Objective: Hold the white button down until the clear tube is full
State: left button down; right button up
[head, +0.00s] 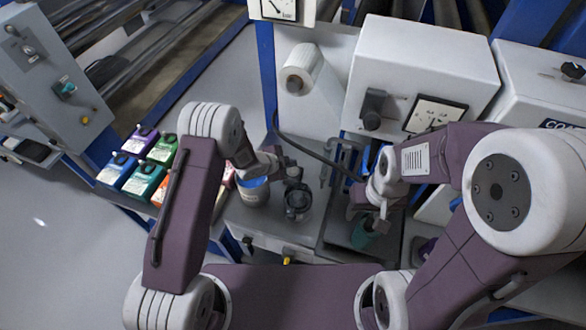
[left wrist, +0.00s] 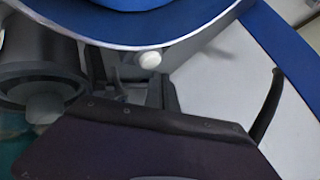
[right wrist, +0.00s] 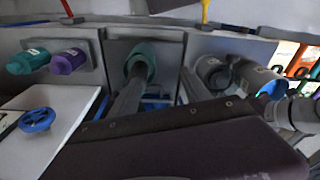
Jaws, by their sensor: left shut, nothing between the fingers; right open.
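The small round white button (left wrist: 150,60) shows in the left wrist view, just under a curved blue rim. My left gripper (left wrist: 142,92) is shut and empty, with its fingers just below the button; I cannot tell whether they touch it. A grey, see-through cylinder (left wrist: 42,75), probably the clear tube, stands to the left; its fill level is unclear. It seems to be the dark round vessel (head: 297,203) in the head view, beside my left gripper (head: 288,166). My right gripper (right wrist: 160,92) is open and empty, near a teal cylinder (right wrist: 142,58).
A white container with a blue rim (head: 253,192) stands under my left wrist. Several coloured bottles (head: 145,163) stand to the left. A white box with a gauge (head: 425,70) stands at the back. A blue handwheel (right wrist: 37,119) shows in the right wrist view.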

aim_at(291, 170)
pick_arm(q)
jog(key=shift+f+b, duration=0.4)
jog(key=shift+b, duration=0.05)
jog(key=shift+f+b, duration=0.5)
jog(key=shift+f, duration=0.05)
dwell(0.7)
jog(key=shift+r, duration=0.1)
dwell(2.3)
jog(key=shift+r+p, duration=0.75)
jog(key=shift+r, duration=0.1)
jog(key=shift+r, duration=0.1)
notch_tip(291, 170, up, 5)
jog(key=p, duration=0.4)
